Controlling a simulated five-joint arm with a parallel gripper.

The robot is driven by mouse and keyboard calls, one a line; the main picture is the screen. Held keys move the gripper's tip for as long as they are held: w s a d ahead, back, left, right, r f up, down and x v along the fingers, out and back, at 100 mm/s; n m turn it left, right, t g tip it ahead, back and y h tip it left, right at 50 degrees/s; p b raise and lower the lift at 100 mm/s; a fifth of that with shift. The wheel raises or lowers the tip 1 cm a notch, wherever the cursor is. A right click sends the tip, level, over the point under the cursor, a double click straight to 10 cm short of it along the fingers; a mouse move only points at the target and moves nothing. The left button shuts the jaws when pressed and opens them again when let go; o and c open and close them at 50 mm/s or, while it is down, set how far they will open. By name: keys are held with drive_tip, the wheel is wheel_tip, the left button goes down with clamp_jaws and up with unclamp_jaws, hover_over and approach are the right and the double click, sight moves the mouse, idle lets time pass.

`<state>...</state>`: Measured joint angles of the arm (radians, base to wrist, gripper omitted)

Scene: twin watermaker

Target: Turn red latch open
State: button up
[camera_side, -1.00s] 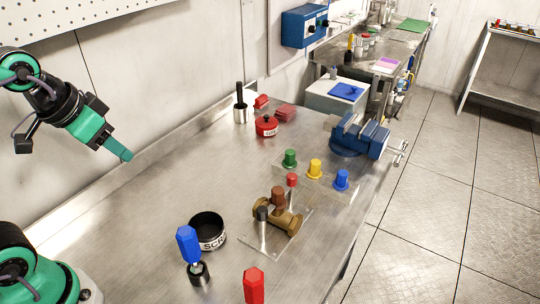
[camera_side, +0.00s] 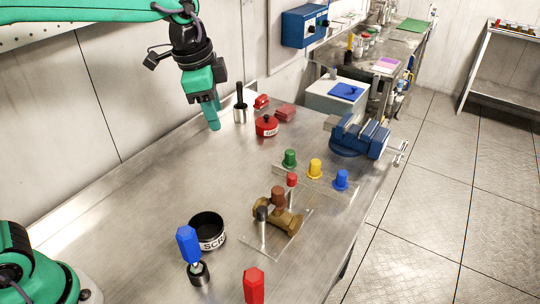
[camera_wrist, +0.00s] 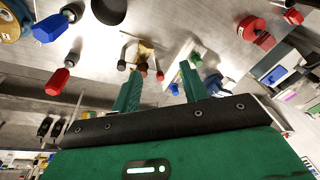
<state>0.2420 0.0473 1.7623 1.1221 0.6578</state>
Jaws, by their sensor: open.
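A small red cap on a short post (camera_side: 292,180) stands behind the brass valve (camera_side: 290,219) on a clear plate; I cannot tell whether this is the red latch. The valve has a brown top (camera_side: 278,194) and a black-capped grey post (camera_side: 262,214) at its left. It also shows in the wrist view (camera_wrist: 146,50), partly small and dark. My gripper (camera_side: 214,121) hangs over the left back of the bench, fingers down, away from the valve. In the wrist view my gripper's two green fingers (camera_wrist: 160,88) are apart, with nothing held between them.
Green (camera_side: 290,158), yellow (camera_side: 315,168) and blue (camera_side: 341,179) knobs stand behind the valve. A red lidded pot (camera_side: 267,126), black cup (camera_side: 207,230), blue-handled tool (camera_side: 188,245), red handle (camera_side: 254,284) and blue vise (camera_side: 361,136) stand around.

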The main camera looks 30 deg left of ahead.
drive_tip(key=w+d+f+m+g, duration=0.1)
drive_tip(key=w+d+f+m, duration=0.3)
drive_tip(key=w+d, duration=0.25)
drive_tip(key=m+g, duration=0.1)
drive_tip(key=m, duration=0.3)
hover_over(292, 175)
drive_tip(key=shift+y, duration=0.3)
wheel_tip(292, 175, down, 6)
drive_tip(key=shift+f, duration=0.1)
drive_tip(key=shift+f, duration=0.15)
drive_tip(key=shift+f, duration=3.75)
drive_tip(key=shift+s, duration=0.1)
clamp_jaws()
